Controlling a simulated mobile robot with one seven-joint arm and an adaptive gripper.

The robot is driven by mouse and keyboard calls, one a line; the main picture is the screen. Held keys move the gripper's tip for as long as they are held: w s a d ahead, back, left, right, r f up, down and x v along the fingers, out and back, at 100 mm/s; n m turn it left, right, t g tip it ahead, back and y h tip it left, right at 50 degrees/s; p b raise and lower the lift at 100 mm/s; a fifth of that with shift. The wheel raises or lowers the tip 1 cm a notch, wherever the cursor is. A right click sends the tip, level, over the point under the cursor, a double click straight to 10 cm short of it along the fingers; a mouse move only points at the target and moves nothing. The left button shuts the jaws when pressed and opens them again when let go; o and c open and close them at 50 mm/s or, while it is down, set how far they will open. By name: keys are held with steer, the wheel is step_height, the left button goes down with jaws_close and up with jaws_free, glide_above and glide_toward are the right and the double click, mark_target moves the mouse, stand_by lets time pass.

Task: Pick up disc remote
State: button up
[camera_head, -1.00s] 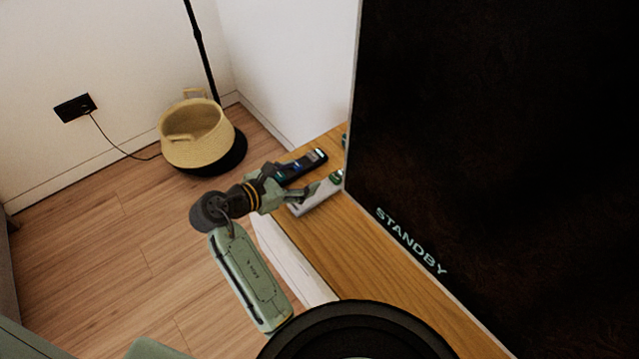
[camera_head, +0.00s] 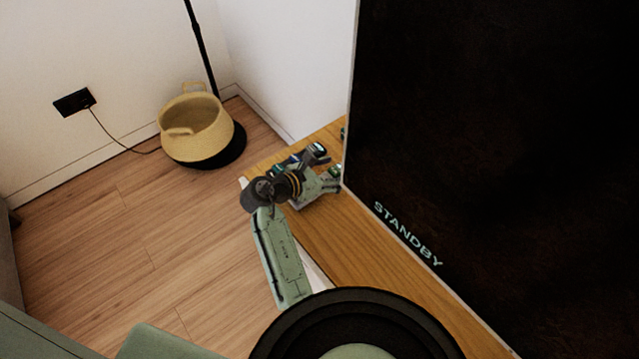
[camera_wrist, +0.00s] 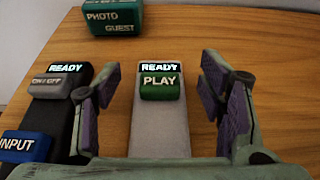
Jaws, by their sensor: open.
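A light grey remote (camera_wrist: 160,125) with a READY display and a green PLAY button lies on the wooden cabinet top (camera_wrist: 225,40) in the wrist view. It looks like the disc remote. My gripper (camera_wrist: 158,88) is open, with one finger on each side of this remote and gaps between. The remote's near end is hidden by my gripper's base. In the head view my gripper (camera_head: 322,170) is low over the cabinet and covers most of the remotes.
A dark remote (camera_wrist: 62,112) with ON/OFF and INPUT buttons lies close to the left finger. A green PHOTO GUEST device (camera_wrist: 112,18) sits beyond. A large black STANDBY screen (camera_head: 480,130) stands on the cabinet's right. A woven basket (camera_head: 195,130) is on the floor.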

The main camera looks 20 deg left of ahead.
steer(key=shift+c, duration=0.3)
steer(key=c, duration=1.3)
steer(key=shift+o, duration=0.2)
